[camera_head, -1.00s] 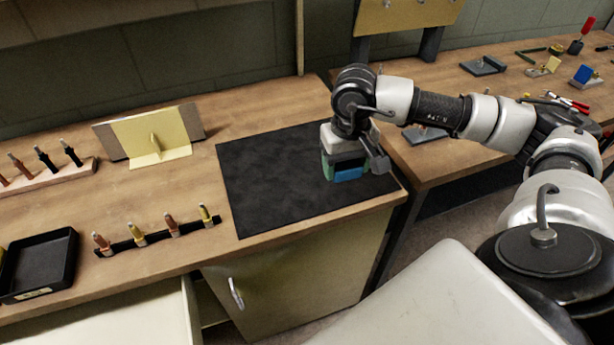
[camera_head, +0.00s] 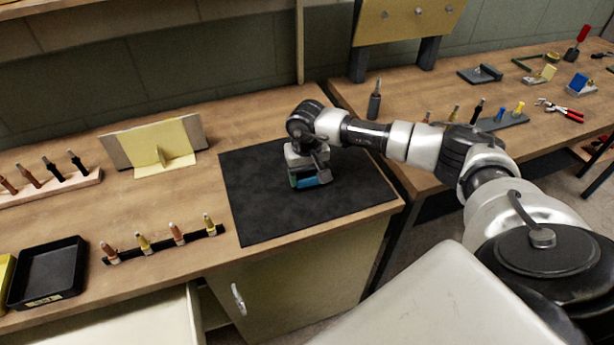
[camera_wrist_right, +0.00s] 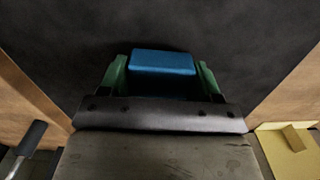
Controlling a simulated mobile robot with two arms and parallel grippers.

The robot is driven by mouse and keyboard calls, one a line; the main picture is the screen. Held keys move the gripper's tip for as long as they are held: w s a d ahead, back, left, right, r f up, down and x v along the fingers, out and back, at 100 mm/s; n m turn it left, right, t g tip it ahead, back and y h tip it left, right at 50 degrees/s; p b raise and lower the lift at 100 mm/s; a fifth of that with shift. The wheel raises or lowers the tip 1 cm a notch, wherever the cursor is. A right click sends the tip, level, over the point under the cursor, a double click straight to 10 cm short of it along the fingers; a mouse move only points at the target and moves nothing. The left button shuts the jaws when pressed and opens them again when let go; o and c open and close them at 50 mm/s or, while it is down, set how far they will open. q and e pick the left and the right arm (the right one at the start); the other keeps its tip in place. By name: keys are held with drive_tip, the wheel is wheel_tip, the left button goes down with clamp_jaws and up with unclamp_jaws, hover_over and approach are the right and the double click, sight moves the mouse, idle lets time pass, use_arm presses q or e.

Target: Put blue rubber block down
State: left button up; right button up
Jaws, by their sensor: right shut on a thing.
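The blue rubber block (camera_head: 314,182) is between the green-tipped fingers of my right gripper (camera_head: 308,182), over the middle of the black mat (camera_head: 265,213). In the right wrist view the blue block (camera_wrist_right: 163,63) sits between the two green fingers of the gripper (camera_wrist_right: 161,75), with the dark mat (camera_wrist_right: 225,35) beyond it. The right gripper is shut on the block. The block is low and close to the mat; I cannot tell whether it touches. My left gripper is not in view.
A yellow stand (camera_head: 165,148) is behind left of the mat. A dark strip with several upright pins (camera_head: 165,244) and a black tray (camera_head: 47,273) lie left. A second bench (camera_head: 450,95) at right holds tools. Most of the mat is bare.

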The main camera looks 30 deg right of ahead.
drive_tip(key=shift+f, duration=0.85)
drive_tip(key=shift+f+b, duration=0.35)
drive_tip(key=shift+b, duration=0.05)
drive_tip(key=o, duration=1.2)
drive_tip(key=shift+r, duration=0.1)
drive_tip(key=shift+r+p, duration=0.2)
drive_tip(key=shift+p, duration=0.4)
drive_tip(key=shift+r+b, duration=0.3)
drive_tip(key=shift+r, duration=0.05)
drive_tip(key=r+b, duration=0.1)
drive_tip(key=r, duration=0.2)
drive_tip(key=shift+w+a+r+b, duration=0.15)
drive_tip(key=shift+w+a+b, duration=0.05)
drive_tip(key=shift+b, duration=0.2)
wheel_tip(320, 180, up, 6)
drive_tip(key=shift+a+r+b, duration=0.1)
drive_tip(key=shift+r+b, duration=0.15)
drive_tip(key=shift+b, duration=0.1)
